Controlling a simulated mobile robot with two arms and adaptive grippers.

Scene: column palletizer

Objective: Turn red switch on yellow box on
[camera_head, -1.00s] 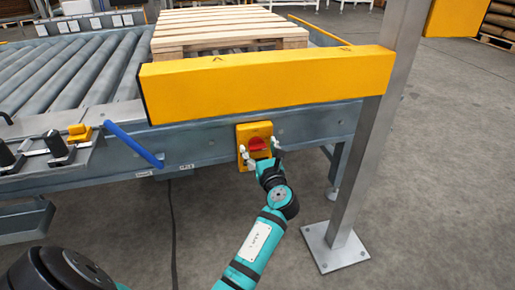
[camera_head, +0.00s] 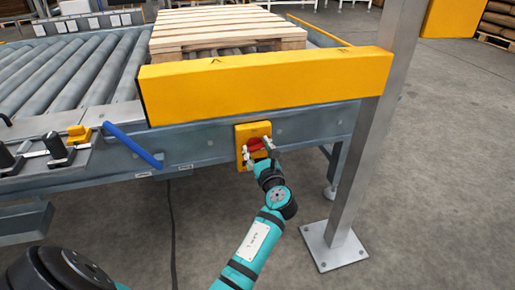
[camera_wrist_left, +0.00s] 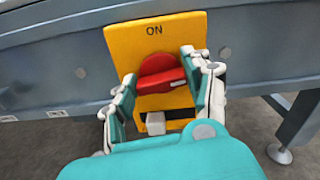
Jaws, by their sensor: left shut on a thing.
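The yellow box (camera_head: 240,132) is mounted on the side of the grey conveyor frame, with a red rotary switch (camera_head: 254,145) on its front. In the left wrist view the yellow box (camera_wrist_left: 125,40) bears the word "ON" above the red switch (camera_wrist_left: 160,66). The switch's raised handle lies nearly level, tilting slightly up to the right. My left gripper (camera_head: 259,149) is shut on the switch, a finger on each side. The fingers also show in the left wrist view (camera_wrist_left: 158,84) and cover the handle's ends. My right gripper is not in view.
A yellow guard beam (camera_head: 265,85) runs above the box, with a wooden pallet (camera_head: 225,43) behind it. A grey steel post (camera_head: 365,150) stands right of my left arm. A blue bar (camera_head: 133,145) sticks out on the left. Open floor lies at right.

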